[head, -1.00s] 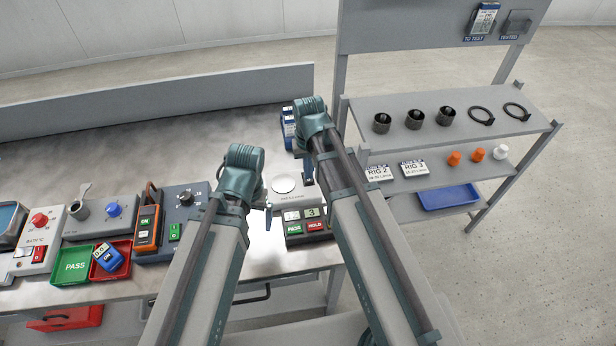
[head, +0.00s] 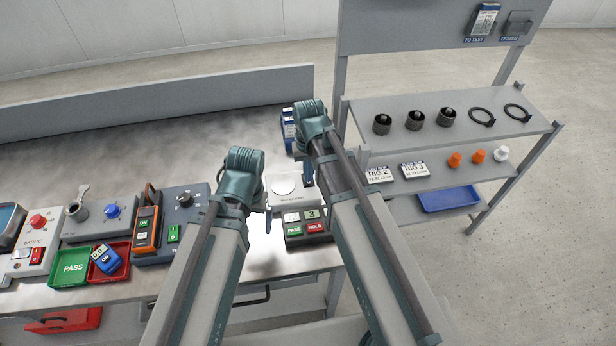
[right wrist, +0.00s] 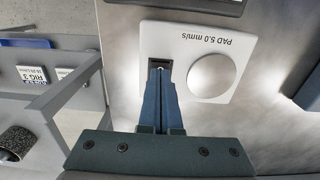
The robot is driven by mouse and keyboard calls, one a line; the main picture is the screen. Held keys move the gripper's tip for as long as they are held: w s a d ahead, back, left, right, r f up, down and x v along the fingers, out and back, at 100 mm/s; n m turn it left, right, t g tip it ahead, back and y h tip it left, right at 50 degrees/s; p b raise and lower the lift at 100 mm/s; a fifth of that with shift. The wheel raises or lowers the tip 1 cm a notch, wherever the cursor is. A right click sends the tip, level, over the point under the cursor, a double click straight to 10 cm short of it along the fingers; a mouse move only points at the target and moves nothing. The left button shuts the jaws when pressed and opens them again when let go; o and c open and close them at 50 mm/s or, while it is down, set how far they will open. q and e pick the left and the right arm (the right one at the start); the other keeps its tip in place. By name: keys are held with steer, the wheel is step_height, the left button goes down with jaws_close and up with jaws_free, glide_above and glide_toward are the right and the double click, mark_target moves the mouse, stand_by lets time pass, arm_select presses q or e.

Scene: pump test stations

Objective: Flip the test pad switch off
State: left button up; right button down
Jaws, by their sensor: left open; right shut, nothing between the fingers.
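The test pad (head: 291,198) is a pale box with a round white disc on top, standing between my two arms in the head view. In the right wrist view the pad (right wrist: 228,36) is labelled "PAD 5.0 mm/s". A small dark switch slot (right wrist: 158,63) sits beside the disc. My right gripper (right wrist: 163,72) is shut and empty, with its fingertips at the slot; the fingers partly cover it. I cannot tell the switch's position or whether the tips touch it. My left gripper (head: 267,221) is open and empty, at the pad's left front side.
A box with PASS and HOLD buttons (head: 306,228) stands just in front of the pad. Blue-labelled items (head: 288,130) stand behind it. A shelf rack (head: 450,125) stands at right.

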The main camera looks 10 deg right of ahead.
step_height(320, 180, up, 7)
steer(key=p, duration=0.6)
steer(key=shift+f, duration=0.15)
steer(key=shift+s, duration=0.1)
steer(key=s+a+n+h, duration=0.1)
steer(key=s+a+n, duration=0.2)
steer(key=s, duration=0.9)
steer(key=shift+s+a+n, duration=0.35)
steer(key=shift+a+n, duration=0.05)
steer(key=shift+a, duration=0.75)
